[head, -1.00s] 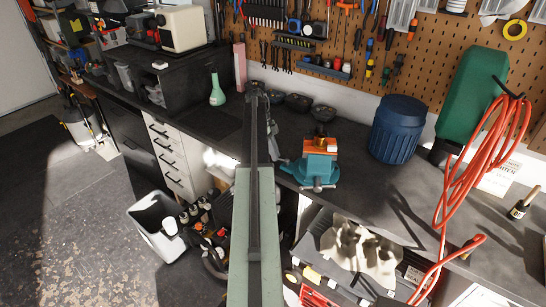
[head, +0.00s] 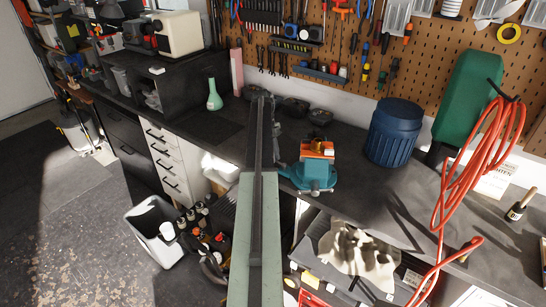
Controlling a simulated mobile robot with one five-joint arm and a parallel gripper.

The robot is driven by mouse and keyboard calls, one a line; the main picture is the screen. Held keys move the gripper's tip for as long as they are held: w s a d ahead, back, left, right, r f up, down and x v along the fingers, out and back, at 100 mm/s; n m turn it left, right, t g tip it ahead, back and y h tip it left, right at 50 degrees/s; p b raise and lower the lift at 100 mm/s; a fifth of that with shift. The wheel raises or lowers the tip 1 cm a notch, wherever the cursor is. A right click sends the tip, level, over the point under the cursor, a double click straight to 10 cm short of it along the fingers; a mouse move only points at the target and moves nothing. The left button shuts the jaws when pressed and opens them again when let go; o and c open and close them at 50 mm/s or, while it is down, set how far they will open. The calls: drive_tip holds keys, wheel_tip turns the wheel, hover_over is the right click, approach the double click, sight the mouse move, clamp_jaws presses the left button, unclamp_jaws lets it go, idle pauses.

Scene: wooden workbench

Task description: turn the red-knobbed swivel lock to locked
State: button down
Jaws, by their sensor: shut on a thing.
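A teal bench vise (head: 315,178) stands at the front edge of the dark workbench, right of my arm. An orange block with a brass-coloured part (head: 317,149) is at its top. I cannot make out a red-knobbed swivel lock; it may be hidden or too small to tell. My long grey-green arm rises from the bottom of the head view to the left of the vise. It hides part of the bench behind it. My gripper cannot be made out beyond the arm.
A blue ribbed container (head: 395,132) and a green case (head: 467,97) with a coiled orange cable (head: 468,165) stand to the right. A green bottle (head: 214,97) is at the back left. A white bin (head: 150,238) is on the floor.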

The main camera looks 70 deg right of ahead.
drive_tip(key=c, duration=1.3)
unclamp_jaws()
drive_tip(key=shift+c, duration=0.2)
drive_tip(key=shift+r, duration=0.1)
drive_tip(key=p+v, duration=0.7)
drive_tip(key=shift+d+r, duration=0.15)
drive_tip(key=shift+r, duration=0.1)
drive_tip(key=shift+w, duration=0.15)
